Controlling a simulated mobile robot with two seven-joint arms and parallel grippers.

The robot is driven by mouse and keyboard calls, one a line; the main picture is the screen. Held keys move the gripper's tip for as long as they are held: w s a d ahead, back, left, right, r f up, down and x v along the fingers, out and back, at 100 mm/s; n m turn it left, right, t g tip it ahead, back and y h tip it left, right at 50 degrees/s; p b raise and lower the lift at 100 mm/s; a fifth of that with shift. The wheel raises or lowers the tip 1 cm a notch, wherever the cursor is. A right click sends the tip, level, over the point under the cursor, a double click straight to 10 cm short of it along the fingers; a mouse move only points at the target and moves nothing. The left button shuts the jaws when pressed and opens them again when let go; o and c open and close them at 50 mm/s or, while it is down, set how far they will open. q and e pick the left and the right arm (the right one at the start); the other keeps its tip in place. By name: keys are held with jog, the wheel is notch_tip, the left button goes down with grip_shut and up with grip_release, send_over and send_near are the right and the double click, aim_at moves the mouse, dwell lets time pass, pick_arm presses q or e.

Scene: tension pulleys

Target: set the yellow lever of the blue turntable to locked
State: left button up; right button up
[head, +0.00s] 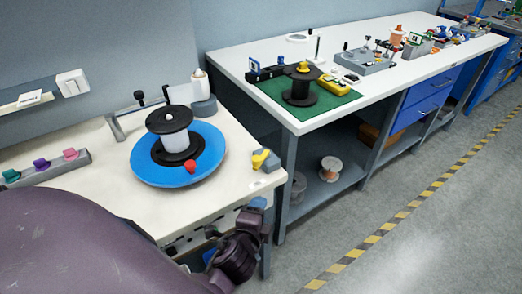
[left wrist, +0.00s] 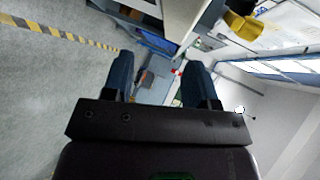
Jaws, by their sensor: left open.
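The blue turntable (head: 205,136) lies on the near white workbench, with a black and white spool (head: 175,138) upright on it and a red knob (head: 191,167) near its front. The yellow lever (head: 260,158) sits on a small grey-blue block at the bench's right end, to the right of the turntable. A yellow piece, probably this lever, shows at the top right of the left wrist view (left wrist: 241,22). My left gripper (head: 248,215) is beside and below the bench's front right edge, apart from the lever. Its two blue fingers are spread and empty in the left wrist view (left wrist: 158,78). My right gripper is out of view.
A rack with coloured knobs (head: 42,167) stands at the left. A white bottle (head: 199,85) stands behind the turntable. The second bench (head: 345,112) carries a green mat (head: 335,103) with a black spool. Grey floor (head: 400,240) at the right is clear.

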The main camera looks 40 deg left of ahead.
pick_arm(q)
notch_tip(320, 180, up, 8)
jog(key=w+a+m+t+y, duration=0.15)
jog(key=m+y, duration=0.45)
jog(key=m, duration=1)
jog(key=p+x, duration=0.1)
jog(key=x, duration=1)
jog(key=shift+s+a+f, duration=0.1)
jog(key=shift+a, duration=0.05)
grip_shut()
